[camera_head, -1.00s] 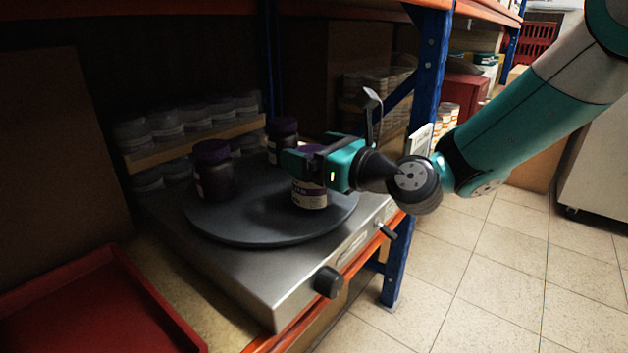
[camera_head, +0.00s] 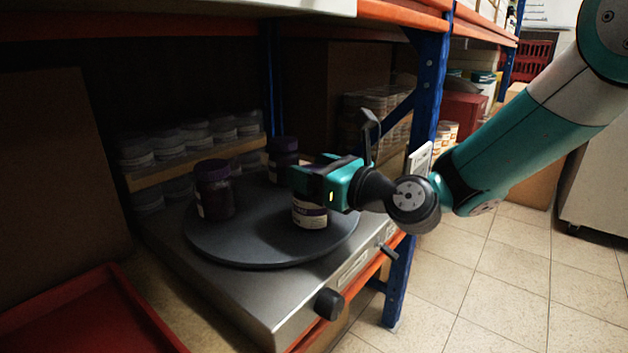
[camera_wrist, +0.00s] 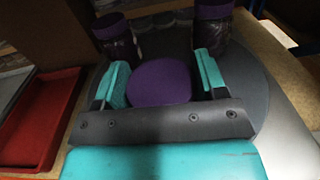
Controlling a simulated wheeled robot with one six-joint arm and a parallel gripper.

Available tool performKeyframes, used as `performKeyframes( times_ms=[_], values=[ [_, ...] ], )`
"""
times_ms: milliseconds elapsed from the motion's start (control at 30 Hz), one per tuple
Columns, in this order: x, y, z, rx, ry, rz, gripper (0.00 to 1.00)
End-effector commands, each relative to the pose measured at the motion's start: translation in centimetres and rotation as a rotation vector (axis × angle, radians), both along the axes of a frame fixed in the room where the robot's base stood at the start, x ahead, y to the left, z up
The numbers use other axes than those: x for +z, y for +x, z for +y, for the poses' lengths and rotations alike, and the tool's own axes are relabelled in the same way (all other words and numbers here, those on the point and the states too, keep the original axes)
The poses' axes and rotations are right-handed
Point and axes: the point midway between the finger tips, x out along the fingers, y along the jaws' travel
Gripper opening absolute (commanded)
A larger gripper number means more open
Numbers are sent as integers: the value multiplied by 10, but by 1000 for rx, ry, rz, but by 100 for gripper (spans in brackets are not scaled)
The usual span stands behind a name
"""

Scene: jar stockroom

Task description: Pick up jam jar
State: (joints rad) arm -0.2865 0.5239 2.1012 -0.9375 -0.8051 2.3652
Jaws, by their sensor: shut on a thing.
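A jam jar (camera_head: 310,214) with a pale label stands at the right of the dark round turntable (camera_head: 258,248). My gripper (camera_head: 308,182) is shut on this jar near its top. In the wrist view, its purple lid (camera_wrist: 160,84) shows between the two teal fingers of my gripper (camera_wrist: 160,76). The jar looks upright, and its base is at or very near the turntable surface; I cannot tell if there is a gap. Two similar purple-lidded jars stand on the turntable, one at the left (camera_head: 214,190) and one at the back (camera_head: 283,158).
The turntable sits on a metal base with a black knob (camera_head: 328,304) in front. Several clear tubs (camera_head: 166,148) line the shelf behind. A red tray (camera_head: 80,318) lies at front left. A blue rack post (camera_head: 428,90) stands close behind my wrist, and a shelf board is overhead.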

Motion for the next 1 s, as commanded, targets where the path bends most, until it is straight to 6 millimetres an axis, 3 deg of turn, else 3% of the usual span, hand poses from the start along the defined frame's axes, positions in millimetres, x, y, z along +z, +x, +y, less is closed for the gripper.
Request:
performKeyframes(
  times_ms=[433,500,667,1000],
  values=[
    [44,0,0,0,3,-4,0],
    [35,-7,-12,-4,1,1,0],
    [34,-29,-39,-5,3,3,0],
    [28,-91,-113,-8,4,-12,0]
  ],
)
